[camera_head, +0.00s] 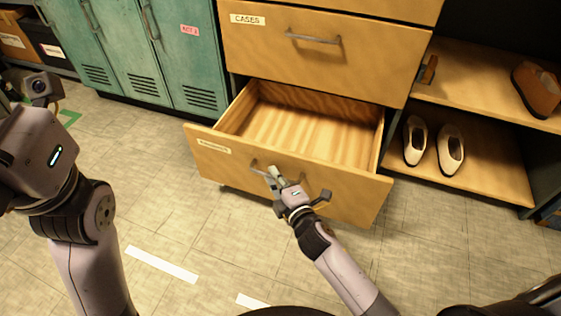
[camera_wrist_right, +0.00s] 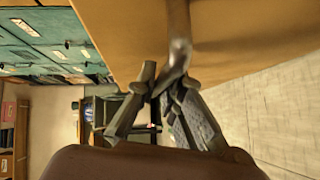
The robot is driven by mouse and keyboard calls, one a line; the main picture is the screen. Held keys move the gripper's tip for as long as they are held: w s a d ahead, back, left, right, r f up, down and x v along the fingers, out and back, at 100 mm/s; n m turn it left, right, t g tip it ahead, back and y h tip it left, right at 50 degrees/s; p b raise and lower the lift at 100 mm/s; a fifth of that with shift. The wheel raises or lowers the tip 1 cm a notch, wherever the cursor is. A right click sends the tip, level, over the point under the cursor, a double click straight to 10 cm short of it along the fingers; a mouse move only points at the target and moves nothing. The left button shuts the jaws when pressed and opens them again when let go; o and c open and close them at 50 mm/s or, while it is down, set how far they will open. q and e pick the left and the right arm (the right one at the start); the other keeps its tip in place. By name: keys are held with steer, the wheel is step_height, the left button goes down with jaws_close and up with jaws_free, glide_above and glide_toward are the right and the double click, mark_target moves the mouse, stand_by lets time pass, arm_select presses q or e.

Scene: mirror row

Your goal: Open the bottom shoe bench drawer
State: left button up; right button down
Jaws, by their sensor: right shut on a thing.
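The bottom drawer (camera_head: 212,160) of the wooden shoe bench is pulled well out, and its inside looks empty. A metal bar handle (camera_head: 258,168) runs across its front, partly hidden by my right gripper. My right gripper (camera_head: 273,176) is shut on this handle. In the right wrist view, the fingers (camera_wrist_right: 160,85) close around the handle (camera_wrist_right: 179,45) close to the drawer front (camera_wrist_right: 120,40). Of my left arm, the grey wrist part shows at the left of the head view; its fingers are not clearly visible.
The closed drawer labelled CASES (camera_head: 320,62) is above. Green lockers (camera_head: 170,60) stand to the left. White tape (camera_head: 161,264) marks the floor, which is clear before the drawer.

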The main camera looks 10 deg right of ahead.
steer(key=shift+s+a, duration=0.15)
steer(key=shift+s, duration=0.15)
steer(key=c, duration=1.7)
jaws_free()
steer(key=v, duration=1.2)
steer(key=shift+a, duration=0.1)
steer(key=shift+r, duration=0.1)
